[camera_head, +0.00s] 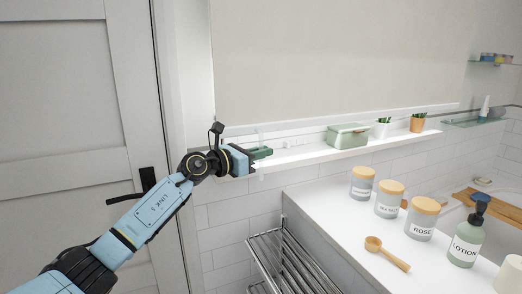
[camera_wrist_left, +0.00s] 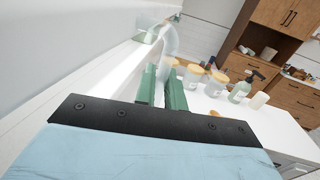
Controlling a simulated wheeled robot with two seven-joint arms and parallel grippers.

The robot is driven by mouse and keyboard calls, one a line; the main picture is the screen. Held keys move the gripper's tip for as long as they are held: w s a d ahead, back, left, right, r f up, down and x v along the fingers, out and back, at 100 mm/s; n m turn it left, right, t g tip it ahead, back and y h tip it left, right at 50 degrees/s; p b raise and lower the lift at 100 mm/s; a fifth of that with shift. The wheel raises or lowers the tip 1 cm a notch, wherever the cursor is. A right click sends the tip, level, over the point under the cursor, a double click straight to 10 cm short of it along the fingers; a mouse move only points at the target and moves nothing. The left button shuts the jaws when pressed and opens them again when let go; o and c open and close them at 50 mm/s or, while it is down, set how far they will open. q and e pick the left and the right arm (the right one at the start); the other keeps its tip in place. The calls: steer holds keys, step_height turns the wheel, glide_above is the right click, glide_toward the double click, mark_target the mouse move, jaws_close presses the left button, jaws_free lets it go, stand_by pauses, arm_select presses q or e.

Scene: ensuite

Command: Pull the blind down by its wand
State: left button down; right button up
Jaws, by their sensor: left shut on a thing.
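The beige blind (camera_head: 335,55) hangs over the window, with its lower edge just above the white sill ledge. My left gripper (camera_head: 262,153) is at the left end of that ledge, below the blind's lower edge. Its green fingers are shut on the thin, pale wand (camera_head: 261,135), a short length of which shows above the fingers. In the left wrist view the two green fingers (camera_wrist_left: 163,90) point away from the camera, with a pale, translucent length of the wand (camera_wrist_left: 170,42) rising beyond them. The grip point itself is hard to make out. My right gripper is not in view.
A green box (camera_head: 347,137) and small potted plants (camera_head: 417,123) stand on the ledge, right of my gripper. Jars (camera_head: 388,200), a lotion bottle (camera_head: 466,242) and a wooden scoop (camera_head: 388,254) are on the white counter. A metal rack (camera_head: 280,262) is below; a door (camera_head: 65,95) is left.

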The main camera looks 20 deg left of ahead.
arm_select(q)
steer(key=shift+f, duration=0.1)
steer(key=c, duration=1.6)
jaws_free()
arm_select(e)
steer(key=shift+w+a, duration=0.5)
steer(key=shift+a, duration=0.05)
arm_select(q)
steer(key=shift+v, duration=6.05)
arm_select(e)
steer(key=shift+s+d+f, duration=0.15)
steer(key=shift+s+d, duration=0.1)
